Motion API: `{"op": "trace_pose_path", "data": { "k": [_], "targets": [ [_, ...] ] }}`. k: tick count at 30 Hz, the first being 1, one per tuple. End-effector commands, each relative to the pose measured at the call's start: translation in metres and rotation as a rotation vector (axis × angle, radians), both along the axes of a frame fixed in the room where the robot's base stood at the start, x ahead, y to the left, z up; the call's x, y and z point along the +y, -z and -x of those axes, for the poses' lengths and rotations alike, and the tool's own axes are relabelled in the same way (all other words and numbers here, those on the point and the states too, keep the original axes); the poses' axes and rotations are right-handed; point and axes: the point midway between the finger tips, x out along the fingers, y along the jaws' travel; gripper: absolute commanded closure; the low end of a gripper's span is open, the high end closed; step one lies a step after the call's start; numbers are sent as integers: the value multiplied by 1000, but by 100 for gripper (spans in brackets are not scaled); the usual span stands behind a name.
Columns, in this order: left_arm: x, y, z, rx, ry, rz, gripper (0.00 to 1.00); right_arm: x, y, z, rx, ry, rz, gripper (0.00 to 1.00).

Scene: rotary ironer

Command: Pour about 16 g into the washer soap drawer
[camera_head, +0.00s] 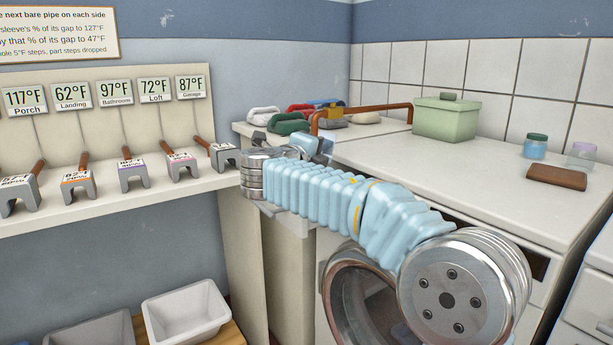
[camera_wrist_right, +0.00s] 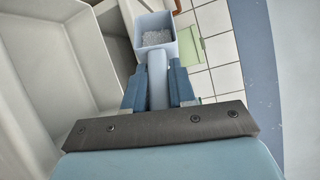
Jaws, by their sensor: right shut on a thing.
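My right gripper (camera_wrist_right: 160,88) is shut on the handle of a pale blue scoop (camera_wrist_right: 143,24) in the right wrist view. White granules (camera_wrist_right: 157,38) lie in the scoop's square cup. In the head view my right arm crosses in front of the washer (camera_head: 536,240), with the gripper end near the washer's left top corner. The pale blue scoop (camera_head: 326,147) partly shows there. A pale edge (camera_head: 291,223) below my arm may be the soap drawer; my arm hides most of it. A large pale hollow (camera_wrist_right: 50,85) fills the wrist view's left; I cannot tell what it is. My left gripper is not in view.
A green lidded box (camera_head: 446,119), a brown block (camera_head: 557,175) and small jars (camera_head: 535,147) stand on the worktop. Several labelled clamps (camera_head: 134,177) line the left shelf.

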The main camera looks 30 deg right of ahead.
Motion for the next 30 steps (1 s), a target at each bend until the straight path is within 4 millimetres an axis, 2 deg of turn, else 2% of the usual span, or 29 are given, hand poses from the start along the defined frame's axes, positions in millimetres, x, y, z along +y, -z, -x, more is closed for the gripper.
{"op": "trace_pose_path", "data": {
  "k": [24,30],
  "targets": [
    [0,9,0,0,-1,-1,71,1,-1,5,29,1,40,100],
    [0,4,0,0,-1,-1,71,1,-2,2,37,2,49,100]
  ]
}}
